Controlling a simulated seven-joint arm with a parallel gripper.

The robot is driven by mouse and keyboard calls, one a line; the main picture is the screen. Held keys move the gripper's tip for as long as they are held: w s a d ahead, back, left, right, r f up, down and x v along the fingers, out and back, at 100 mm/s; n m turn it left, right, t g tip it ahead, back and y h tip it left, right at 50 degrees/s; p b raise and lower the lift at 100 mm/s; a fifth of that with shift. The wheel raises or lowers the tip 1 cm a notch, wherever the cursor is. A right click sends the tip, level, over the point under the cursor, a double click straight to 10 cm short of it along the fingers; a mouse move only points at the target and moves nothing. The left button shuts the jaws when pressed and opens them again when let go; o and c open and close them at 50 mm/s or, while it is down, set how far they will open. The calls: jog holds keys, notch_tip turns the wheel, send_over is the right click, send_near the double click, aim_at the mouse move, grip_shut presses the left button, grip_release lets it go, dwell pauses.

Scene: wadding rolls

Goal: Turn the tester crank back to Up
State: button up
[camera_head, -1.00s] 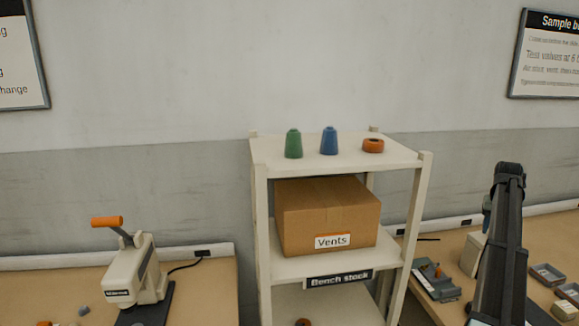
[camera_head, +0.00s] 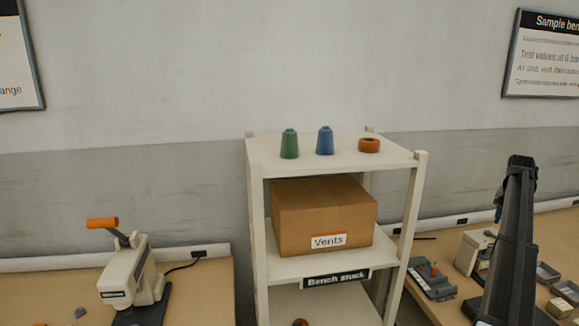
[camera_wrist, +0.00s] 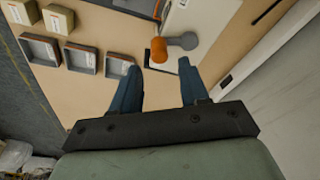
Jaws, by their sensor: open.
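In the wrist view the tester (camera_wrist: 203,15) is a pale box with a grey crank arm (camera_wrist: 182,41) and an orange handle (camera_wrist: 158,50). The crank lies sideways in that picture, with its handle at the left end. My gripper (camera_wrist: 158,66) is open, and its two blue fingers point toward the crank. The handle shows between the fingertips, slightly past them; I cannot tell whether either finger touches it. In the head view the pale tester box (camera_head: 473,250) is on the right bench, partly hidden by my arm, and its crank cannot be made out.
Small grey trays (camera_wrist: 82,58) sit beside the tester. A shelf (camera_head: 330,262) with a Vents box (camera_head: 322,215) and cones stands mid-scene. Another machine with an orange handle (camera_head: 102,223) is on the left bench. The wall is close behind the right bench.

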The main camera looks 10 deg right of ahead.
aim_at(493, 235)
jog(key=shift+f, duration=0.2)
dwell(0.4)
jog(key=shift+a+x, duration=0.2)
jog(key=shift+x, duration=0.85)
jog(key=shift+a+x, duration=0.15)
jog(key=shift+x, duration=0.9)
jog(key=shift+s+f, duration=0.1)
jog(key=c, duration=0.7)
jog(key=shift+w+d, duration=0.85)
jog(key=shift+d, duration=0.3)
